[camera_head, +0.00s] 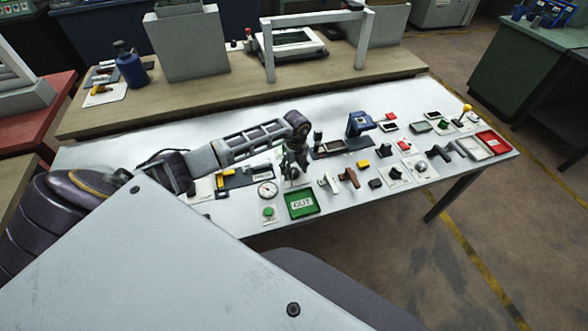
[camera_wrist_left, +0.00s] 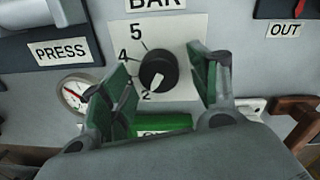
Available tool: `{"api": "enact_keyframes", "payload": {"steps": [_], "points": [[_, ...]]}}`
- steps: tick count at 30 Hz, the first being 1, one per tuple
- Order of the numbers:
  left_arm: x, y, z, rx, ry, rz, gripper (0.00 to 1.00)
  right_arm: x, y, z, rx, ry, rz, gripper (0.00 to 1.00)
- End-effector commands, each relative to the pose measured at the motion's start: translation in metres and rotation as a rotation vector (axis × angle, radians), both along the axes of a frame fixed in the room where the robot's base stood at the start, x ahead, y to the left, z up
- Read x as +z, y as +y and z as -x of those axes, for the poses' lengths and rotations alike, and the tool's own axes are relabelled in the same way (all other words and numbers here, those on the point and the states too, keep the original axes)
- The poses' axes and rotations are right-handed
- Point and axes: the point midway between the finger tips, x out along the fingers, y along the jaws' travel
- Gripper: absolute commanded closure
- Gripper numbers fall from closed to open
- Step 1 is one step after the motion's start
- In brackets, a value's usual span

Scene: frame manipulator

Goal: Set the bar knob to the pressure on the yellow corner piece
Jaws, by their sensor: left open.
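The bar knob (camera_wrist_left: 158,72) is a round black dial on a white plate marked BAR in the left wrist view. Its pale mark points down and slightly left, toward the 2. The numbers 5, 4 and 2 show; the left finger covers part of the scale. My left gripper (camera_wrist_left: 160,65) is open, with green-padded fingers on either side of the knob, apart from it. In the head view my left gripper (camera_head: 294,168) hides the knob. A small yellow block (camera_head: 363,163) lies on the white table; I cannot tell whether it is the yellow corner piece, and no pressure on it is readable.
A round gauge (camera_wrist_left: 75,92) sits left of the knob, near a PRESS label (camera_wrist_left: 60,51). Several switches, handles and a red tray (camera_head: 493,141) crowd the right side of the white table (camera_head: 235,229).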

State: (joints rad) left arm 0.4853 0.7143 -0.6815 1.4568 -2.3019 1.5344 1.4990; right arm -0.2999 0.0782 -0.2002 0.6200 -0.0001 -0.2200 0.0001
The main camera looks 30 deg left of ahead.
Motion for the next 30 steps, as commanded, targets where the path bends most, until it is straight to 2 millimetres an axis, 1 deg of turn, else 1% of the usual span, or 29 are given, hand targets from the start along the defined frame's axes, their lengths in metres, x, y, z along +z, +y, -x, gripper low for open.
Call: {"api": "enact_keyframes", "payload": {"steps": [3,11,21,22,30], "points": [[-0.0031,0.0,0.0003,0.0,0.001,0.0,0.39,0.0004,-0.0002,0.0004,0.0,0.001,0.0,0.6],[-0.0036,0.0002,0.0003,0.0,0.001,0.0,0.39,0.0002,-0.0007,0.0006,0.0,0.001,0.001,0.6],[-0.0034,0.0003,0.0003,0.0,0.0,-0.001,0.83,0.0002,-0.0027,0.0007,0.001,0.001,0.003,0.6],[-0.0034,0.0003,0.0003,0.0,0.0,-0.001,0.85,0.0002,-0.0028,0.0006,0.001,0.001,0.003,0.6],[-0.0034,0.0007,0.0001,-0.019,-0.001,-0.001,0.85,-0.0013,-0.0028,0.0006,0.001,0.0,0.003,0.6]]}}
